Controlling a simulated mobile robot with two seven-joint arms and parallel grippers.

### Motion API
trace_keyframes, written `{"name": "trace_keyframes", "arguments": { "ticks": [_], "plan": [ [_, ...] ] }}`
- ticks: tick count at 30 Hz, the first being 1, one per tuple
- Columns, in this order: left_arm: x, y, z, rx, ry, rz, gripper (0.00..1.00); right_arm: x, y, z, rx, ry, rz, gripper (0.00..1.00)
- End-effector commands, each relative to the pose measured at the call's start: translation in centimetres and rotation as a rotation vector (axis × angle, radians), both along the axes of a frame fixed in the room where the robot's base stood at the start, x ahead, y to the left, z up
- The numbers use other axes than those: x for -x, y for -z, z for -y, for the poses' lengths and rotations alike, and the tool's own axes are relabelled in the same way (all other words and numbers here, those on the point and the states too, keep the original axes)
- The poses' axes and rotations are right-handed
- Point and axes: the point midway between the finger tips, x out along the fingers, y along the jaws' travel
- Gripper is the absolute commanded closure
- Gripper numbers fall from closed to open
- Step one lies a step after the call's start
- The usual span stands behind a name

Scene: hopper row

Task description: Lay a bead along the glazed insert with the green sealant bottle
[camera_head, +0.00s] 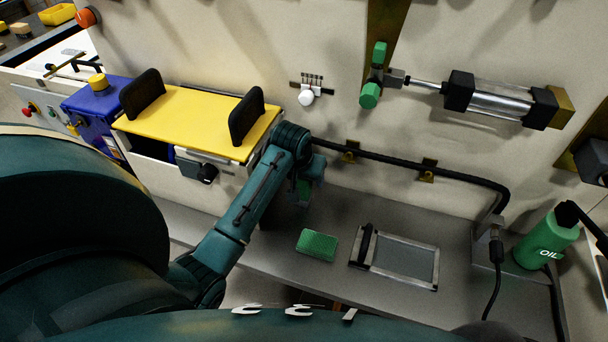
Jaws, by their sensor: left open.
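The glazed insert (405,262), a grey pane in a light metal frame, lies flat on the grey bench, with a dark bar along its left side. My left gripper (305,183) is open and points down over the bench, left of the insert and apart from it. A green bottle marked OIL (547,240) stands at the right end of the bench. My right gripper is not in view.
A green block (317,245) lies between my left gripper and the insert. A yellow-topped unit (190,118) with two black uprights stands close left of my wrist. A black cable (390,158) runs along the wall. A cylinder (500,98) is mounted above.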

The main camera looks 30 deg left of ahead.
Motion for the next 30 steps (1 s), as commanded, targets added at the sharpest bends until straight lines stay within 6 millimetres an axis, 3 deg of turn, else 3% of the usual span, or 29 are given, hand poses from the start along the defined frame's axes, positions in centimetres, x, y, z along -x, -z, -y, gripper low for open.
{"name": "trace_keyframes", "arguments": {
  "ticks": [5, 24, 25, 30],
  "plan": [
    [-0.02, -0.02, 0.01, 0.000, 0.000, 0.000, 0.38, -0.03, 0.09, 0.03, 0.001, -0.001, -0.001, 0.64],
    [0.00, -0.04, -0.01, 0.000, 0.000, 0.001, 0.89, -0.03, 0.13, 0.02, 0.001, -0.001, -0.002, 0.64],
    [0.00, -0.04, -0.01, 0.000, 0.000, 0.001, 0.66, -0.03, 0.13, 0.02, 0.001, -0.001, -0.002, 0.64],
    [0.00, -0.04, -0.01, 0.000, 0.000, 0.001, 0.80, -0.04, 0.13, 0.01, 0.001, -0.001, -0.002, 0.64]
  ]
}}
